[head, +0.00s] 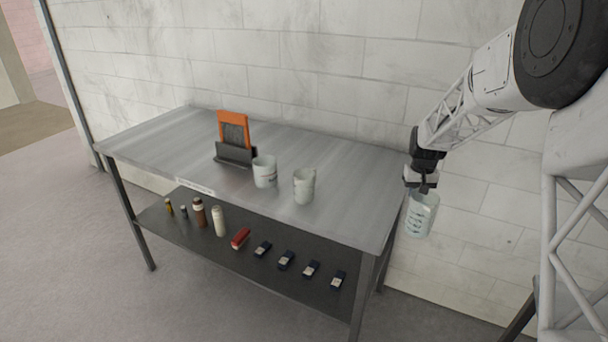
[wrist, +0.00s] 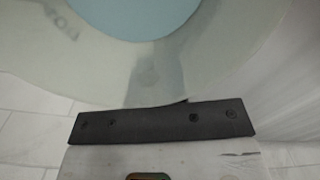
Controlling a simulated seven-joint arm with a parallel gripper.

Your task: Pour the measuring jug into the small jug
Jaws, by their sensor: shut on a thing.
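My gripper (head: 423,188) is shut on a translucent measuring jug (head: 421,217) with dark markings. It holds the jug roughly upright in the air, off the right end of the table. In the wrist view, the jug's pale wall (wrist: 230,60) fills the top, with light blue inside it, and a dark finger bar (wrist: 160,122) lies against it. Two pale jugs stand upright on the tabletop, left of my gripper: one with dark lettering (head: 264,173) and one nearer the right end (head: 304,187). I cannot tell which is the small jug.
The grey metal table (head: 350,180) has free room at its right end and left side. The lower shelf (head: 240,262) holds bottles, a red item and several small dark items. A block wall runs behind.

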